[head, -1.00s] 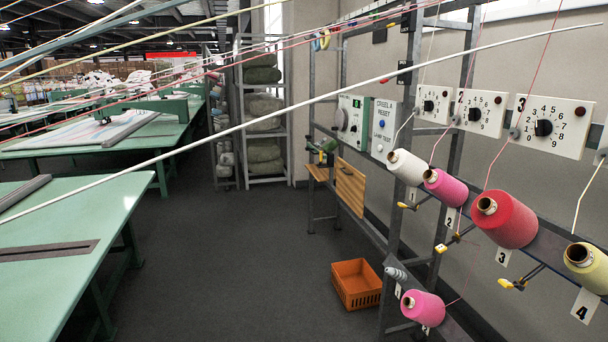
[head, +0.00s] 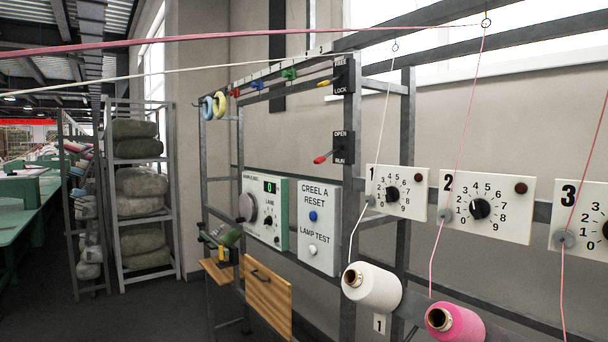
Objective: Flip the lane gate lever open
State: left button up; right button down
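A lever with a red handle (head: 321,159) sticks out to the left from a black plate marked OPEN above and RUN below (head: 343,147) on the grey frame post. The handle tilts slightly down, toward the RUN side. A second lever with a yellow handle (head: 325,83) sticks out from a black plate above it, whose lower word is LOCK (head: 343,76). No plate legibly names a lane gate. Neither of my grippers is in view.
A CREEL A RESET panel (head: 319,228) and a dial box (head: 265,212) stand left of the post. Numbered dial plates (head: 397,192) and yarn cones (head: 372,287) are to the right. A wooden flap (head: 267,296) hangs low. Yarn strands cross the upper view.

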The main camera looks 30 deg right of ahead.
aim_at(320, 160)
jog(key=i+j+z, duration=0.1)
jog(key=i+z, duration=0.4)
jog(key=i+j+z, duration=0.25)
jog(key=i+z, duration=0.2)
jog(key=i+j+z, duration=0.3)
jog(key=j+z, duration=0.2)
jog(key=i+j+z, duration=0.3)
jog(key=j+z, duration=0.2)
